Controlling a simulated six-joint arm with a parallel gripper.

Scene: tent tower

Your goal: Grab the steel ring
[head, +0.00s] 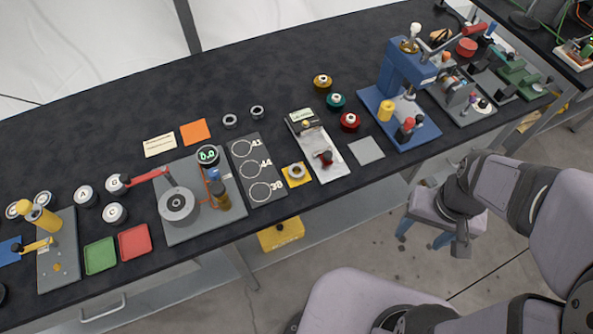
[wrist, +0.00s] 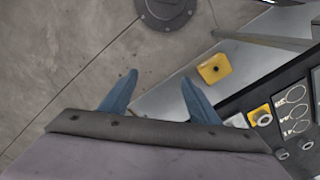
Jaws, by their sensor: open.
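Two small grey steel-looking rings, a left one (head: 229,121) and a right one (head: 257,112), lie on the dark bench behind the size board. Another metallic ring (head: 295,170) sits on a yellow square pad nearer the front edge. It also shows in the wrist view (wrist: 263,115), at the right. I cannot tell which ring the task names. My gripper (head: 423,238) is off the front of the bench, to the right of all the rings and well apart from them.
A yellow box (head: 281,234) is below the bench edge.

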